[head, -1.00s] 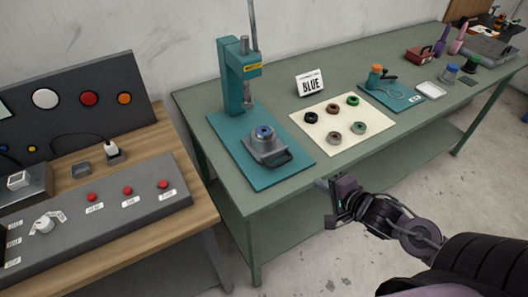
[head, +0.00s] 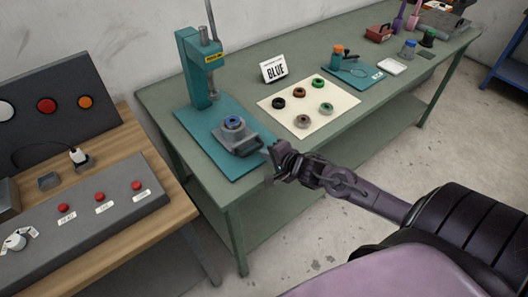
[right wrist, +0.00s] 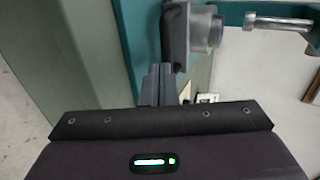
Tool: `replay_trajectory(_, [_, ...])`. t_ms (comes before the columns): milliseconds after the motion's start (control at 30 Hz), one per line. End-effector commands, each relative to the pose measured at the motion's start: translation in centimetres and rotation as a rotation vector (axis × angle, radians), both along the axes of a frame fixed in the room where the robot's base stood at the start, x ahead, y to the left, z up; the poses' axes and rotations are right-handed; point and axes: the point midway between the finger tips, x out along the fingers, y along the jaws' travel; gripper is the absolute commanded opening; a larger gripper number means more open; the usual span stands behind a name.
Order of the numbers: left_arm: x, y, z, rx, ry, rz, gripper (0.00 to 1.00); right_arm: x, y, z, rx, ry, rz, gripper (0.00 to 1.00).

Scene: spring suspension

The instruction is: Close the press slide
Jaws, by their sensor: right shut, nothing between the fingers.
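The teal press (head: 192,72) stands on the green bench, with its ram (head: 211,58) above its base plate (head: 197,128). The grey press slide (head: 239,140) sits out on the front part of the plate, clear of the ram, with a blue-centred ring (head: 233,123) on top. My right gripper (head: 271,165) is shut and empty, close to the slide's front handle at the bench's front edge. Whether it touches the handle I cannot tell. In the right wrist view the closed fingers (right wrist: 157,85) point at the slide (right wrist: 177,35). My left gripper is not in view.
A white mat (head: 330,113) with several coloured rings lies right of the press, near my right gripper. A "BLUE" sign (head: 274,68) stands behind it. A button console (head: 85,205) is at the left. Open floor lies in front of the bench.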

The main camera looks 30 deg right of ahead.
Motion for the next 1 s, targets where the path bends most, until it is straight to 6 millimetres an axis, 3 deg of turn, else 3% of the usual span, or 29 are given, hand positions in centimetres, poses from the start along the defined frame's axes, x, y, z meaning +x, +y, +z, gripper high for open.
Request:
replay_trajectory(200, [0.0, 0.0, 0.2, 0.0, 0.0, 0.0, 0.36, 1.4, 0.1, -0.2, 0.001, -0.001, 0.0, 0.0])
replay_trajectory(667, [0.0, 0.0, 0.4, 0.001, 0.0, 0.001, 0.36, 1.7, 0.1, -0.3, 0.001, 0.0, -0.002, 0.0])
replay_trajectory(833, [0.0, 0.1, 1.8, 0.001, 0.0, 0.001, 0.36, 3.5, -0.1, 0.2, 0.003, -0.004, -0.012, 0.0])
replay_trajectory(1000, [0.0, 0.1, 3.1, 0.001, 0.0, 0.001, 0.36, 6.7, 0.4, 0.2, 0.009, -0.005, -0.01, 0.0])
